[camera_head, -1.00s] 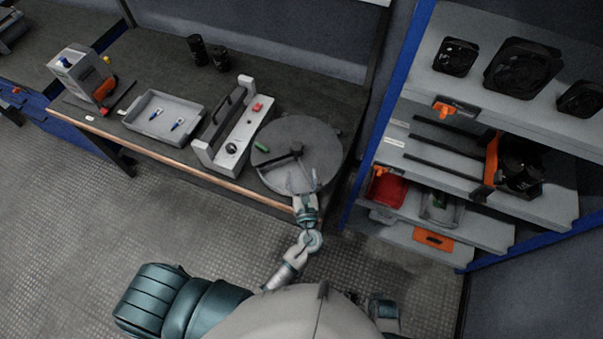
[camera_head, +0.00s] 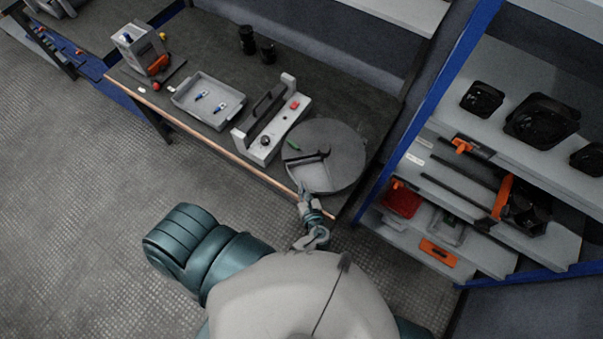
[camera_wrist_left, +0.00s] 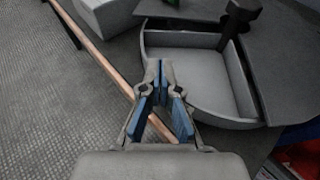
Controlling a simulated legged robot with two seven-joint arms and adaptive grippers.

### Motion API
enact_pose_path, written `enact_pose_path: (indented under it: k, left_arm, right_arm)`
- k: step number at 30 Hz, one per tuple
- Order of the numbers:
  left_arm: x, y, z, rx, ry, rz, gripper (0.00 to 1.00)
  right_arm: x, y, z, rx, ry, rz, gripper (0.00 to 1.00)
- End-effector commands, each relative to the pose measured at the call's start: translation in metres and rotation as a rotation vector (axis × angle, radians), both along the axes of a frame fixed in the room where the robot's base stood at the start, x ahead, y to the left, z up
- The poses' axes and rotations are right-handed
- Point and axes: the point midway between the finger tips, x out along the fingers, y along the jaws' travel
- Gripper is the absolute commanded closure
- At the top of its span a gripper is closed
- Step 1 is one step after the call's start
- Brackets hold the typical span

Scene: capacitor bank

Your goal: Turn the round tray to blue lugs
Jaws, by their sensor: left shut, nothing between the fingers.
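The round tray (camera_head: 345,150) is a dark grey disc on the bench's right end, with a black knob (camera_head: 322,150) standing on it. An open wedge compartment (camera_head: 311,173) shows at its front left. In the left wrist view this compartment (camera_wrist_left: 195,75) looks empty, beside the black knob (camera_wrist_left: 240,14). Two blue lugs (camera_head: 201,96) (camera_head: 220,108) lie in a grey rectangular tray (camera_head: 187,91), apart from the disc. My left gripper (camera_head: 302,188) is at the disc's front-left rim; in the left wrist view (camera_wrist_left: 160,68) its fingertips are together and empty. My right gripper does not show.
A grey fixture with a handle (camera_head: 266,120) stands just left of the disc, and a small green piece (camera_head: 293,145) lies at the disc's left side. The copper-coloured bench edge (camera_head: 240,163) runs below my gripper. A blue-framed shelf (camera_head: 430,95) stands close on the right.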

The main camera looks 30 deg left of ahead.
Motion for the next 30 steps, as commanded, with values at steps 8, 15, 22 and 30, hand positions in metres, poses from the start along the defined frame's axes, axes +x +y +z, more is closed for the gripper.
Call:
enact_pose_path:
  k: [8, 15, 22, 30]
  left_arm:
    - [0.036, 0.033, -0.014, 0.003, -0.003, -0.001, 1.0]
    - [0.058, 0.054, -0.024, 0.002, -0.002, -0.001, 1.0]
    - [0.064, 0.059, -0.027, 0.001, -0.003, -0.002, 1.0]
    - [0.064, 0.06, -0.026, 0.002, -0.003, -0.005, 1.0]
  right_arm:
    - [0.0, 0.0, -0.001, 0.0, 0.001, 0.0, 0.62]
    - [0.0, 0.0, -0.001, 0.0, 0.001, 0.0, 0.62]
    - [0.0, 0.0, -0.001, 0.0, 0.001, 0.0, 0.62]
    - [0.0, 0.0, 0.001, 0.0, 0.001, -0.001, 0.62]
